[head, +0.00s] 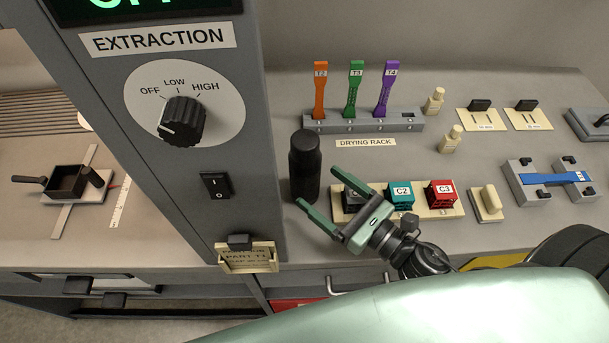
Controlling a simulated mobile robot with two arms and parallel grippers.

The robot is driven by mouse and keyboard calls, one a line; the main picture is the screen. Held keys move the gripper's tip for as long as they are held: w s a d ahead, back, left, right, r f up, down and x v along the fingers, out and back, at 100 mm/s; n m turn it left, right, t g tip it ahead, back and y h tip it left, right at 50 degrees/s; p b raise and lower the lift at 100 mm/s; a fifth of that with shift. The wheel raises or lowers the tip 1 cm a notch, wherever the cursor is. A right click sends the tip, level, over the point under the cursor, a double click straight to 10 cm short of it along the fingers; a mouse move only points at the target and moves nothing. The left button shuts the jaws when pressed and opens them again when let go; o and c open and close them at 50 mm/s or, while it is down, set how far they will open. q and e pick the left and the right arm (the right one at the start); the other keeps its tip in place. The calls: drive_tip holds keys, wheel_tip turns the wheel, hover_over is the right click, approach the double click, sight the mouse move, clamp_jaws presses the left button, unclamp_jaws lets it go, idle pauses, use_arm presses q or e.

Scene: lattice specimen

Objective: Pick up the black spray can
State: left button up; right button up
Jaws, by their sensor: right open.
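The black spray can (304,167) stands upright on the grey bench, just right of the grey extraction column. My right gripper (325,203) is open and empty, with its two green fingers pointing up and left. In the picture it lies below and right of the can, in front of the cube holder. One fingertip shows close to the can's base; whether it touches cannot be told. My left gripper is not in view.
A tan holder (440,211) with cubes including C2 and C3 sits behind my gripper. The drying rack (375,120) with three coloured specimens stands farther back. The extraction column (200,80) rises close on the left. A tan block (487,203) sits to the right.

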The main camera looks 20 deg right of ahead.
sight(304, 168)
drive_tip(key=p+x, duration=0.1)
drive_tip(key=x, duration=0.1)
drive_tip(key=p+x, duration=0.1)
drive_tip(key=x, duration=0.1)
drive_tip(key=r+p+x, duration=0.1)
drive_tip(key=x, duration=0.1)
drive_tip(key=shift+w+d, duration=0.2)
drive_tip(key=shift+w, duration=0.05)
drive_tip(key=shift+w+a+f, duration=0.1)
drive_tip(key=shift+w, duration=0.05)
clamp_jaws()
wheel_tip(304, 168, up, 20)
drive_tip(key=p, duration=0.5)
wheel_tip(304, 168, up, 3)
drive_tip(key=p, duration=0.3)
drive_tip(key=shift+p, duration=0.35)
